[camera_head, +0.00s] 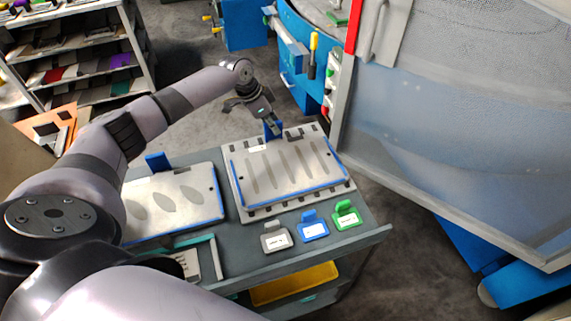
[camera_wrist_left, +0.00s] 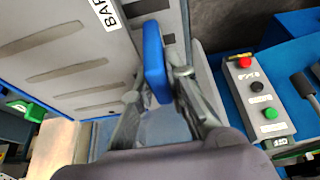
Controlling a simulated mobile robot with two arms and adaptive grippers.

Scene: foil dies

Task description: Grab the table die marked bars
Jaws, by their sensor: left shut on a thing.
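The die marked bars (camera_head: 262,196) is a pale plate with several slanted slots and blue edging, lying on the grey table in the head view. In the left wrist view the plate (camera_wrist_left: 75,75) shows at left, with a white label (camera_wrist_left: 104,12) partly reading "BAR". Its upright blue handle (camera_wrist_left: 154,62) is at the plate's far edge. My left gripper (camera_head: 271,125) is shut on this handle, with one finger on each side of it in the left wrist view (camera_wrist_left: 157,88). The die appears flat on the table. My right gripper is not in view.
Another die with leaf-shaped slots (camera_head: 176,185) lies to the left. Grey (camera_head: 275,241), blue (camera_head: 313,230) and green (camera_head: 346,218) tagged clips sit along the front edge. A button box (camera_wrist_left: 258,98) shows in the left wrist view.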

